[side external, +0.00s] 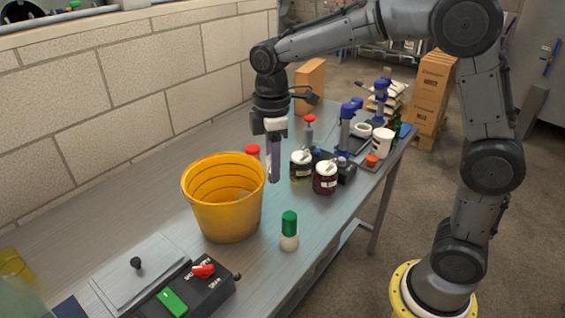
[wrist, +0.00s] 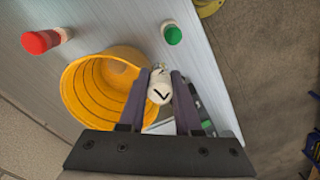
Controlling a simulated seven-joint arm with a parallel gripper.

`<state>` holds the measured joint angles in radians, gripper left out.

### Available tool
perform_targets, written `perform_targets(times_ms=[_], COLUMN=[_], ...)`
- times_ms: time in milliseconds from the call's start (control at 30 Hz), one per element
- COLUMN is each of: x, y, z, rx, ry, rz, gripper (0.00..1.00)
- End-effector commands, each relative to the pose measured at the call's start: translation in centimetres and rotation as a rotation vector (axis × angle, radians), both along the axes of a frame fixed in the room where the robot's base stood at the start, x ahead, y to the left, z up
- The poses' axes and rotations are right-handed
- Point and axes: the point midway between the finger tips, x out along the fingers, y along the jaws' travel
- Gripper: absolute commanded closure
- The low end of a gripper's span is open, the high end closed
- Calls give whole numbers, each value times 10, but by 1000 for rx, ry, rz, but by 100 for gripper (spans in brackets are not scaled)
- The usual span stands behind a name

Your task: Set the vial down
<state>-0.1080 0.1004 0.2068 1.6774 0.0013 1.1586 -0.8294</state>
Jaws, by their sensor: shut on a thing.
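My gripper (side external: 274,178) points down beside the yellow bucket, with its fingertips near the height of the bucket's rim and above the table. In the wrist view its two dark fingers are shut on a vial (wrist: 160,88), whose pale end with a black tick mark faces the camera. In the side view the fingers hide the vial, so I cannot see its lower end. The grey metal table (side external: 335,215) lies below.
The yellow bucket (side external: 228,225) stands close by on the left. A green-capped white bottle (side external: 289,232) stands in front, and a red-capped one (side external: 252,152) is behind the bucket. Dark jars (side external: 325,180) stand to the right. A switch box (side external: 185,292) lies at front left.

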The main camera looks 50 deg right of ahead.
Motion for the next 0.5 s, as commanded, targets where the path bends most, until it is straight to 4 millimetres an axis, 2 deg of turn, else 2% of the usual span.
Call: perform_targets(times_ms=[33, 200, 333, 400, 500], x=[20, 65, 84, 87, 87], y=[-21, -92, -148, -175, -205], z=[-1, -10, -23, -32, -45], rx=[0, 0, 0, 1, 1], ry=[2, 4, 3, 4, 3], rz=[-65, -246, -365, -417, -476], gripper=[100, 100, 100, 100, 100])
